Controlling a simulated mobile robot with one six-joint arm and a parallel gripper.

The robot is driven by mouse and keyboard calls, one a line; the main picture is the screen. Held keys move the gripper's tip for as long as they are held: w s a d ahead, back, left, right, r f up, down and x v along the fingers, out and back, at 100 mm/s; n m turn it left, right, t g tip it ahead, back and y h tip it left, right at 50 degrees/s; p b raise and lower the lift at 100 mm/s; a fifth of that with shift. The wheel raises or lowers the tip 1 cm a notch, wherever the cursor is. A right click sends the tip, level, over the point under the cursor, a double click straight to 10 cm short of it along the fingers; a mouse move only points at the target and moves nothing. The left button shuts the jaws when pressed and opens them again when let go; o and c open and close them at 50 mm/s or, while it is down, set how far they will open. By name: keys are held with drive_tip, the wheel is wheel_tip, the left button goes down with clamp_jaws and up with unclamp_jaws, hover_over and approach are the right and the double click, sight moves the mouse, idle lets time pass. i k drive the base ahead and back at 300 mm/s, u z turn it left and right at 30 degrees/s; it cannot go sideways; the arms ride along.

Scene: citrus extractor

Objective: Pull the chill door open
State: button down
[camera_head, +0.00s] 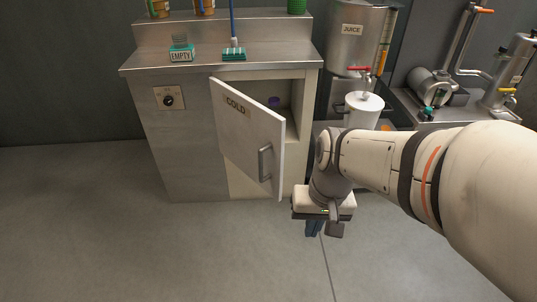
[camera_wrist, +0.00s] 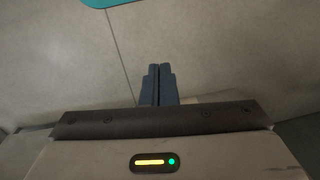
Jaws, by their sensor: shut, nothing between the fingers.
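The chill door (camera_head: 247,130), a pale panel marked COLD, stands partly open on the front of the metal cabinet. It is hinged at its left side and swung out toward me. Its grey handle (camera_head: 265,163) is near the free right edge. Behind it, part of the cold compartment (camera_head: 288,97) shows, with a small purple thing inside. My gripper (camera_head: 314,229) is to the right of the door and apart from the handle, pointing down over the floor. In the wrist view its dark fingers (camera_wrist: 159,85) are together with nothing between them. The door and handle are not recognisable there.
The metal cabinet (camera_head: 180,140) carries an EMPTY box (camera_head: 181,54) and a blue-handled brush (camera_head: 234,50) on top. A JUICE tank (camera_head: 352,40) and a white canister (camera_head: 363,110) stand to the right, behind my arm. The floor (camera_head: 90,220) in front and left is clear.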

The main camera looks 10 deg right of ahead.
sight(251, 135)
drive_tip(key=k, duration=0.45)
drive_tip(key=u, duration=0.65)
drive_tip(key=i, duration=0.9)
drive_tip(key=z, duration=0.15)
